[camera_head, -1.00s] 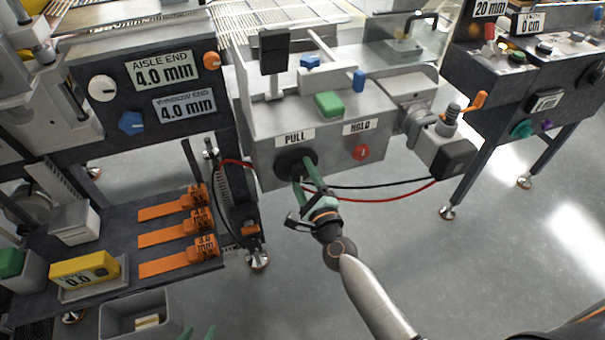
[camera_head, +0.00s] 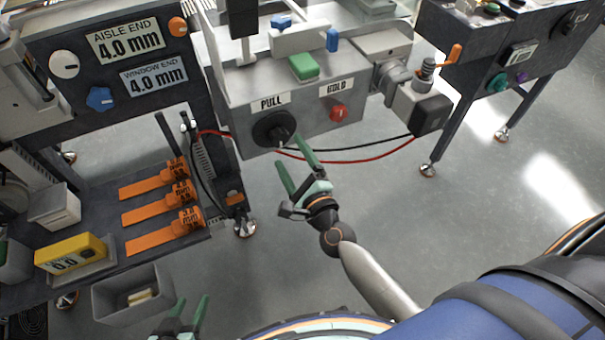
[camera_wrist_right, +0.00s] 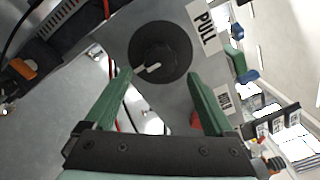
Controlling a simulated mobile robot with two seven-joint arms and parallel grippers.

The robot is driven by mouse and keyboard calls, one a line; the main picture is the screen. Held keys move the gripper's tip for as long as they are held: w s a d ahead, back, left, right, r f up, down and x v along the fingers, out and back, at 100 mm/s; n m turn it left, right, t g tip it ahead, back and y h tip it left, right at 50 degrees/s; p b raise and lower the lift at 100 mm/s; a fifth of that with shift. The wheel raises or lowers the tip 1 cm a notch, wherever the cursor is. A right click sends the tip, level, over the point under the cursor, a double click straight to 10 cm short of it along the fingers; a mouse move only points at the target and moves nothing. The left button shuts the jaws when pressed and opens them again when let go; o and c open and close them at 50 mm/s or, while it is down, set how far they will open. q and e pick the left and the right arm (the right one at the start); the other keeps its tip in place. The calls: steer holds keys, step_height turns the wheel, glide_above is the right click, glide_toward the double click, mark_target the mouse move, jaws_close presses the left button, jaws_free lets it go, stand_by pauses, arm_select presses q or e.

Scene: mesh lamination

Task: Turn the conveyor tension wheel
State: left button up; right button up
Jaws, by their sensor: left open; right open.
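The black round wheel (camera_head: 273,128) sits on the front of the grey machine box under the PULL label (camera_head: 268,103). A pale pointer shows on the wheel (camera_wrist_right: 160,52) in the right wrist view. My right gripper (camera_head: 291,158) has green fingers, open and empty, just below and in front of the wheel, apart from it. In the right wrist view the open fingers (camera_wrist_right: 160,80) point toward the wheel's lower part. My left gripper (camera_head: 187,314) is at the bottom edge of the head view, open, low and far from the wheel.
A red button (camera_head: 338,113) under the HOLD label is right of the wheel, and a green block (camera_head: 303,67) is above. Red and black cables hang below the box. A dark shelf (camera_head: 110,230) with orange gauges and a grey bin (camera_head: 133,292) are at left.

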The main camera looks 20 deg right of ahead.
arm_select(q)
steer(key=shift+f, duration=0.25)
arm_select(e)
steer(key=s, duration=0.6)
steer(key=shift+s, duration=0.4)
steer(key=shift+d, duration=0.15)
steer(key=s+a+f+n+g+y, duration=0.2)
steer(key=s+f+n+g, duration=0.3)
steer(key=n, duration=0.8)
steer(key=s+a+f+n+g+y, duration=0.1)
steer(key=s+a+f+n+g, duration=0.15)
steer(key=s+f+n, duration=0.75)
arm_select(q)
steer(key=s+a+r+p, duration=0.1)
steer(key=a+r+p, duration=0.2)
steer(key=r+p, duration=0.9)
steer(key=p, duration=0.3)
steer(key=shift+s+n+y+p, duration=0.25)
steer(key=shift+n+y+p, duration=0.1)
steer(key=shift+n+y, duration=0.05)
arm_select(e)
steer(key=d+r+n, duration=0.2)
steer(key=r, duration=0.5)
steer(key=w+d+r+n+g+h, duration=0.1)
steer(key=d+r, duration=0.1)
steer(key=r, duration=0.5)
steer(key=shift+w+d+n, duration=0.3)
steer(key=shift+d+n, duration=0.1)
